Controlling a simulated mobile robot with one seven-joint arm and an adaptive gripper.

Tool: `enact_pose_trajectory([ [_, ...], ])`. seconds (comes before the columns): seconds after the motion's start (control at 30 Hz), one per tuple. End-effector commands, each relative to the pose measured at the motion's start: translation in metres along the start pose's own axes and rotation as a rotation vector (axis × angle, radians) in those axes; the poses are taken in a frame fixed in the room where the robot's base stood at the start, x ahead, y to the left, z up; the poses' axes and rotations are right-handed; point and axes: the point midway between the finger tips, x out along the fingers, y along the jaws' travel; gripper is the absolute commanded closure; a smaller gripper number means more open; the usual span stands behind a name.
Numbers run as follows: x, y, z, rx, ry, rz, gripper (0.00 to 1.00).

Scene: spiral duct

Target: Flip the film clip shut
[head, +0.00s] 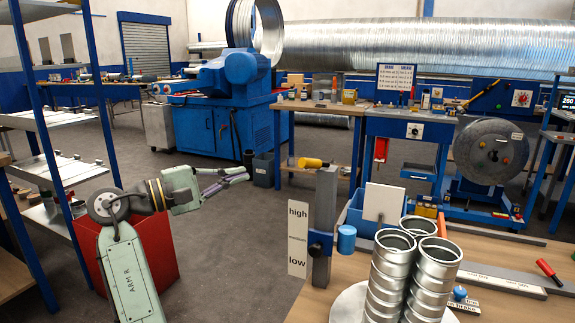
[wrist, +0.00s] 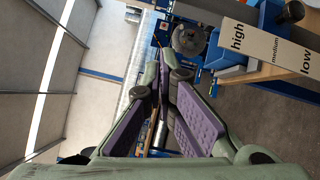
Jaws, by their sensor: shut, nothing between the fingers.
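I cannot make out a film clip for certain in either view. My gripper (head: 242,174) is at the left of the head view, in the air over the floor and away from the wooden bench (head: 497,245). Its two fingers point right and lie close together, empty. In the wrist view the purple-padded fingers (wrist: 160,86) converge with nothing between them. The sign also shows in the wrist view (wrist: 270,48).
Several spiral duct pieces (head: 385,275) stand on the bench. A blue bin (head: 361,215) with a white panel (head: 382,203) is behind them. A red box (head: 152,250) stands behind my arm, near a blue shelf rack (head: 45,100).

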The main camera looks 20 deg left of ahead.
Motion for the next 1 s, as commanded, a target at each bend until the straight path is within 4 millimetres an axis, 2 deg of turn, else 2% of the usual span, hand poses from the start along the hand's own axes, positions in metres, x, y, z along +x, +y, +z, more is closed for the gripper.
enact_pose_trajectory([
  [0.17, 0.003, 0.000, 0.000, 0.001, 0.001, 0.000, 1.00],
  [0.27, 0.012, 0.001, 0.000, 0.002, 0.000, -0.001, 1.00],
  [0.37, 0.029, 0.001, 0.001, 0.002, 0.000, -0.001, 1.00],
  [0.7, 0.101, 0.002, 0.000, 0.002, 0.001, -0.001, 1.00],
  [0.9, 0.107, 0.002, 0.027, 0.005, 0.004, 0.001, 1.00],
  [1.0, 0.109, 0.001, 0.034, 0.004, 0.004, 0.001, 1.00],
])
